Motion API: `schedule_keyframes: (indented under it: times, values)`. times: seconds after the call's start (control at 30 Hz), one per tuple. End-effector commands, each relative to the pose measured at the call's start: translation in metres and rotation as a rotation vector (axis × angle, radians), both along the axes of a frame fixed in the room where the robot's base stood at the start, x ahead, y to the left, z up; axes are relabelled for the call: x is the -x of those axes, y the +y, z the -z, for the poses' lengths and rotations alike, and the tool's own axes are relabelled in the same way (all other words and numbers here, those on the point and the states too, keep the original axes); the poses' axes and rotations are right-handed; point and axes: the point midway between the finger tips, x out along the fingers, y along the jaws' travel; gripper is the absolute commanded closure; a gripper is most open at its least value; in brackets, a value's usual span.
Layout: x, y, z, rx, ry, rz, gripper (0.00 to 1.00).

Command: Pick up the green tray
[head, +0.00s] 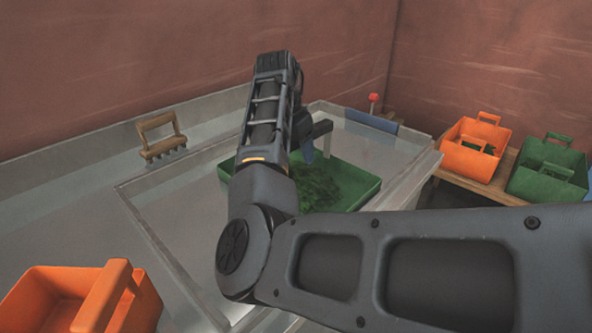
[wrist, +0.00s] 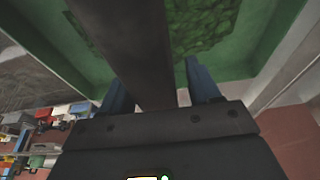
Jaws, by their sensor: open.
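The green tray (head: 362,188) holds a heap of dark green leafy material (head: 316,187) and sits in the grey metal basin. My arm hides its left and near parts.
An orange carrier (head: 35,295) stands at the near left. An orange bin (head: 477,150) and a green bin (head: 546,170) stand on a wooden shelf at right. A red knob (head: 374,98) rises behind the basin, near the walls.

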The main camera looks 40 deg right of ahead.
Motion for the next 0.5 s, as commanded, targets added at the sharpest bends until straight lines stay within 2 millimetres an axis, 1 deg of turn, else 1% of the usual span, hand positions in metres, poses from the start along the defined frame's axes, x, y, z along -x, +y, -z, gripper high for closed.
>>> schedule_keyframes:
  times: [0.17,0.5]
  values:
    - [-0.0001,-0.0001,0.0002,0.0,0.0,0.0,0.38]
    - [-0.0001,-0.0001,0.0,0.001,0.0,0.0,0.71]
